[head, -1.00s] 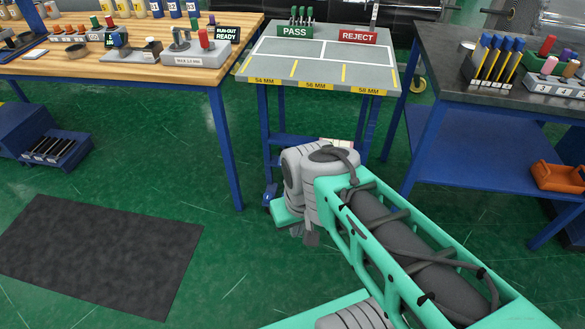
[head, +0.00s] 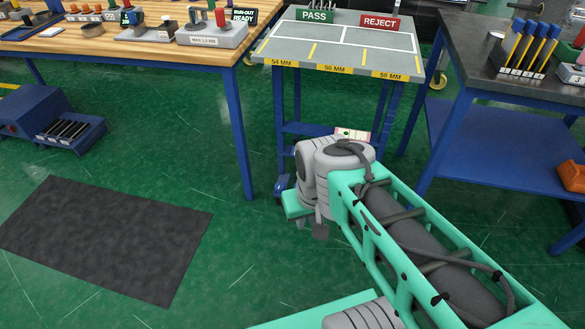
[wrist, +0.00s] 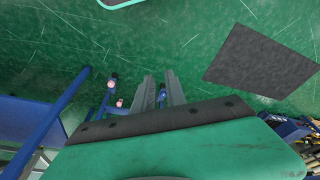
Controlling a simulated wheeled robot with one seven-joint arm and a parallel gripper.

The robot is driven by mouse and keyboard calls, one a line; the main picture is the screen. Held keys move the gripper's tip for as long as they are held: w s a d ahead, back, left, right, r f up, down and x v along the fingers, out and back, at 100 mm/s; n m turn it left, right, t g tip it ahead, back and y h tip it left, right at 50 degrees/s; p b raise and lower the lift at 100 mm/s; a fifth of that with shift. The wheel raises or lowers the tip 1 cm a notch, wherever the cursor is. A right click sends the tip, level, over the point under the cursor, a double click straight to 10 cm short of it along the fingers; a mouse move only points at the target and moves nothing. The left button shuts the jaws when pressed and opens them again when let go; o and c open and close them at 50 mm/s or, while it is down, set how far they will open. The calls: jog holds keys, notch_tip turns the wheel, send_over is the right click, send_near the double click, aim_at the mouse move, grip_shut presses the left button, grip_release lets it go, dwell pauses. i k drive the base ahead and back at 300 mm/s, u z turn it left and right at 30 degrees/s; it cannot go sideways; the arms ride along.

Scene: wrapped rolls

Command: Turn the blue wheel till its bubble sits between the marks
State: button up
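No blue wheel with a bubble and marks can be made out in either view. My gripper (head: 311,228) hangs low over the green floor in front of the grey PASS/REJECT table, mostly hidden behind my arm in the head view. In the wrist view its two grey fingers (wrist: 163,92) stand apart with floor and a blue table leg showing beyond the gap. It holds nothing.
The grey sorting table (head: 385,57) stands at the back centre, the wooden bench (head: 150,57) at left and the dark-topped bench (head: 465,60) at right. A black mat (head: 105,240) and a blue step unit (head: 45,115) are on the floor at left. Open floor lies between.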

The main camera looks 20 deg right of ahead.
aim_at(279, 188)
jog(key=u, duration=0.3)
jog(key=i, duration=0.75)
jog(key=z, duration=0.5)
jog(key=i, duration=1.05)
jog(key=z, duration=0.2)
